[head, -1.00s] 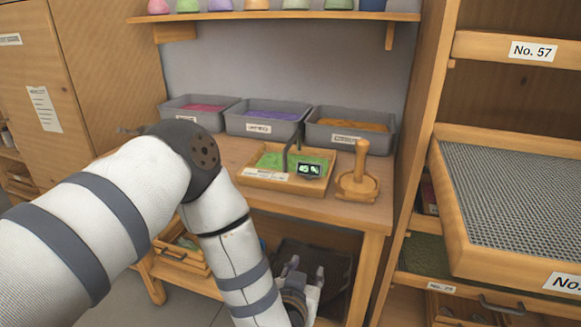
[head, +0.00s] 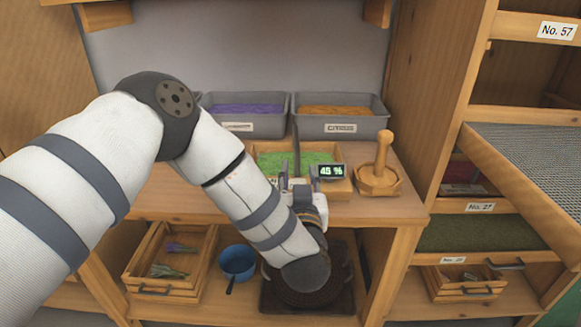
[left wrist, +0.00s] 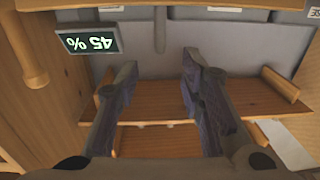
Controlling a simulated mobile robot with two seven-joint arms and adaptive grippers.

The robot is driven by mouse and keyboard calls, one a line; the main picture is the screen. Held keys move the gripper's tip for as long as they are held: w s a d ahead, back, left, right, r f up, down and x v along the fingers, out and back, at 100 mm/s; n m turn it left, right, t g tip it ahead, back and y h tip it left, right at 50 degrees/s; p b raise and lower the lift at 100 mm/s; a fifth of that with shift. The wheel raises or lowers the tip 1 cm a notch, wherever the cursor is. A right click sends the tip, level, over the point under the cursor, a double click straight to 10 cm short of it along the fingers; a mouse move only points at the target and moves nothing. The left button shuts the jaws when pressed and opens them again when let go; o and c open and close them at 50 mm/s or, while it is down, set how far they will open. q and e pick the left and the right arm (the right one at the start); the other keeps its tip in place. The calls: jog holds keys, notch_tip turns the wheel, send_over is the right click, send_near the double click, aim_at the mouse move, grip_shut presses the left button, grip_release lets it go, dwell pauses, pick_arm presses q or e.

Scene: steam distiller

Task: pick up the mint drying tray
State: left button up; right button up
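The mint drying tray (head: 341,188) is a shallow wooden tray of green leaves on the wooden workbench. A small black display reading 45 % (head: 331,171) sits at its right front. The display also shows, upside down, in the left wrist view (left wrist: 88,41). My left gripper (head: 298,182) is at the tray's front edge, just left of the display, with its fingers pointing toward the tray. Its two fingers stand apart with nothing between them in the left wrist view (left wrist: 158,72). I cannot tell whether they touch the tray. My right gripper is not in view.
A wooden tool with an upright handle (head: 380,178) stands right of the tray. Behind are grey bins of purple (head: 240,126) and orange (head: 342,126) material. Below the bench are a wooden drawer (head: 165,292) and blue pot (head: 236,262). A mesh rack juts out at right.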

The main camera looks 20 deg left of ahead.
aim_at(297, 150)
pick_arm(q)
jog(key=shift+w+a, duration=0.15)
jog(key=shift+w, duration=0.25)
jog(key=b+x, duration=0.1)
jog(key=x, duration=1)
jog(key=shift+w+b, duration=0.1)
jog(key=shift+b, duration=0.25)
jog(key=shift+r, duration=0.2)
grip_shut()
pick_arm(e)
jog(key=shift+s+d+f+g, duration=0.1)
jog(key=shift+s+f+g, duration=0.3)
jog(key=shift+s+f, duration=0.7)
